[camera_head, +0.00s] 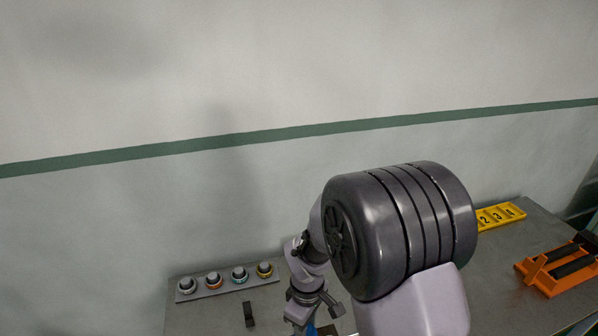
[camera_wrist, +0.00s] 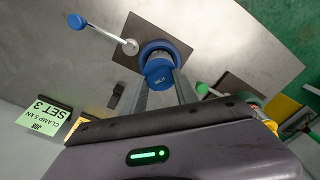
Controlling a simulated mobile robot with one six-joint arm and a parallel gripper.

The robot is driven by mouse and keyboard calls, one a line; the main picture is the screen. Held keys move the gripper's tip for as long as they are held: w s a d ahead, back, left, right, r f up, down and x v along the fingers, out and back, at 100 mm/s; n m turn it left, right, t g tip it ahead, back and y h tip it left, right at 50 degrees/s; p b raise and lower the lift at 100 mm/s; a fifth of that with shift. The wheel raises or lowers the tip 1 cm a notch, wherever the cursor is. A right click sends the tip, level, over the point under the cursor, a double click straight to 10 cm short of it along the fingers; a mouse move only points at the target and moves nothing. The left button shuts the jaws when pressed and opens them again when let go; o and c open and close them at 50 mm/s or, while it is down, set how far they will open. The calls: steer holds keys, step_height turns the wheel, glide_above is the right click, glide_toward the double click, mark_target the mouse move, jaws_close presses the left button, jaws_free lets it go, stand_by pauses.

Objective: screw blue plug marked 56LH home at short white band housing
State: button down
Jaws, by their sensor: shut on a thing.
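My gripper (camera_wrist: 161,84) is shut on a blue plug (camera_wrist: 158,70), with its two grey fingers on either side of it. The plug's face carries a small white mark, too small to read surely. Right behind the plug is a blue ring-like part (camera_wrist: 151,47) on a dark square plate; I cannot tell whether the plug is seated in it. No white band can be made out, so I cannot tell which housing this is. In the head view my arm hides most of this spot; only a bit of blue (camera_head: 310,329) shows low.
A green-handled fixture (camera_wrist: 203,88) is at right. In the head view, capped fittings stand on a strip (camera_head: 228,288); an orange vise (camera_head: 556,270) and yellow numbered plate (camera_head: 497,217) are right.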

steer(key=n, duration=0.1)
steer(key=n+p, duration=0.2)
steer(key=shift+r+n, duration=0.25)
steer(key=shift+n, duration=0.15)
steer(key=n+p, duration=0.1)
steer(key=n, duration=0.3)
steer(key=shift+p, duration=0.3)
steer(key=n+p, duration=0.1)
steer(key=n, duration=0.3)
steer(key=shift+f+n, duration=0.1)
steer(key=shift+n, duration=0.2)
steer(key=shift+f+n+p, duration=0.2)
steer(key=shift+n+p, duration=0.15)
steer(key=shift+n, duration=0.65)
steer(key=c, duration=1)
jaws_free()
steer(key=shift+c, duration=0.2)
steer(key=shift+r, duration=0.15)
